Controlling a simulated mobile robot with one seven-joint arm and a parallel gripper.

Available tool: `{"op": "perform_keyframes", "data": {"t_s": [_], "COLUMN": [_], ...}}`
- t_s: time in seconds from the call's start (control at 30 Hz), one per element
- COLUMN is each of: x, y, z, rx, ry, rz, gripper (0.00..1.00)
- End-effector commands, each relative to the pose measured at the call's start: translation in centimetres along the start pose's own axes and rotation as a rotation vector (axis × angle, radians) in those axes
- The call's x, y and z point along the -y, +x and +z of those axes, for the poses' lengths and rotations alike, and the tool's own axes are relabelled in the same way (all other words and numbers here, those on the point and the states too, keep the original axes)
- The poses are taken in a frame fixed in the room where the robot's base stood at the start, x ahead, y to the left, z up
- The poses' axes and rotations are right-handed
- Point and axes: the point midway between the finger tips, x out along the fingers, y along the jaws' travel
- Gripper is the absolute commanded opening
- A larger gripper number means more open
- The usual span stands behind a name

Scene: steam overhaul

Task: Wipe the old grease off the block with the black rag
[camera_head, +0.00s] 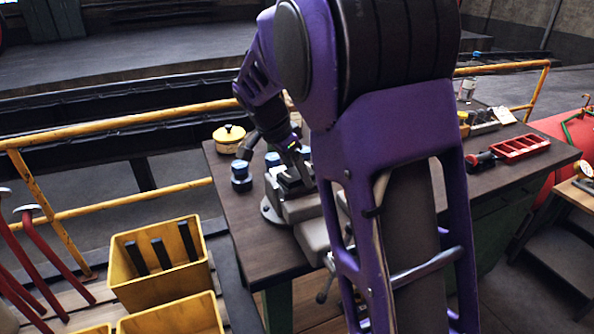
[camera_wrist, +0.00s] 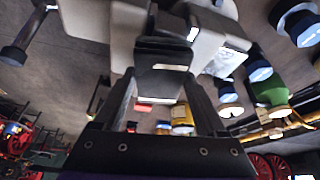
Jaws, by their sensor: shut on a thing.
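My gripper (camera_head: 291,170) reaches down over the grey vise (camera_head: 314,236) on the dark wooden workbench (camera_head: 248,224). In the wrist view its two dark fingers (camera_wrist: 162,84) are closed on a dark, flat-faced thing, which I take to be the black rag (camera_wrist: 163,58). It is at the vise's jaws, which also show in the wrist view (camera_wrist: 88,22). In the head view a dark shape (camera_head: 290,186) lies right under the fingertips; I cannot tell how much is rag and how much is block. No grease can be made out. My purple arm hides part of the vise.
A yellow lidded pot (camera_head: 229,138) and a blue-capped jar (camera_head: 241,177) stand left of the vise. A red tray (camera_head: 521,148) lies at the bench's right. Yellow bins (camera_head: 136,292) stand left of the bench, and a yellow railing (camera_head: 110,124) runs behind. The bench's front left is clear.

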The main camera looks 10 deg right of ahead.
Motion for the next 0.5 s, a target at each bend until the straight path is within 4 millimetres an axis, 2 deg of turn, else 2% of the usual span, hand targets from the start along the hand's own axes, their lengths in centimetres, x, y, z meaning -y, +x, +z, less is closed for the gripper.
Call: {"op": "perform_keyframes", "data": {"t_s": [0.5], "x": [0.03], "y": [0.68], "z": [0.41], "rx": [0.0], "ry": [-0.001], "rz": [0.0], "gripper": [0.3]}}
